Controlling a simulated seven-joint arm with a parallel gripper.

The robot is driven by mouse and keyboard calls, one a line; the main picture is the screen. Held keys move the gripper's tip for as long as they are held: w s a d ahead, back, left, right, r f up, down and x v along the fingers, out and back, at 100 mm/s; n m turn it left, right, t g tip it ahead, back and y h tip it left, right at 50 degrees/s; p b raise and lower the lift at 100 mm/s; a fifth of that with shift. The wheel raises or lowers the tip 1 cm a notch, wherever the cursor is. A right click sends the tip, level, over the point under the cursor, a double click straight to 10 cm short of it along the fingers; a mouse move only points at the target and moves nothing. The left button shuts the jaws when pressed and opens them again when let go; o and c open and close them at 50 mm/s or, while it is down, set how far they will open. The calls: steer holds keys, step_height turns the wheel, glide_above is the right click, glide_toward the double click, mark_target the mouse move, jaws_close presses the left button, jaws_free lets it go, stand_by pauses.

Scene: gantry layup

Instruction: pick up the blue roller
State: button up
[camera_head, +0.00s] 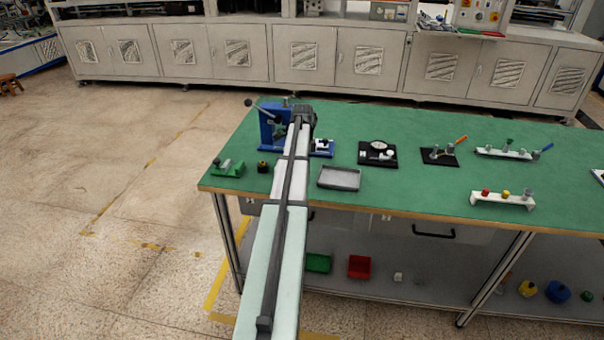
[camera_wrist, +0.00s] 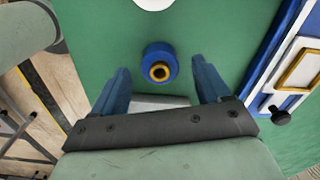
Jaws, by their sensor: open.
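The blue roller (camera_wrist: 153,56), a short blue cylinder with a yellow ring around a dark centre, is on the green tabletop in the wrist view. My gripper (camera_wrist: 158,67) is open, with one blue finger to the left of the roller and one to the right. Green shows between the roller and each finger, and I cannot tell how far above the table the fingertips are. In the head view my gripper (camera_head: 303,112) is at the far left part of the green table (camera_head: 440,120), and I cannot make out the roller there; my arm covers part of that area.
A blue press (camera_head: 268,128) with a lever stands left of my gripper. A blue and white fixture (camera_wrist: 285,75) is close on the right in the wrist view. A grey tray (camera_head: 339,178), a black dial fixture (camera_head: 378,154) and clamps stand farther right.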

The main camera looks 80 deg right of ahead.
step_height(320, 180, down, 2)
steer(key=c, duration=1.1)
steer(key=shift+c, duration=0.2)
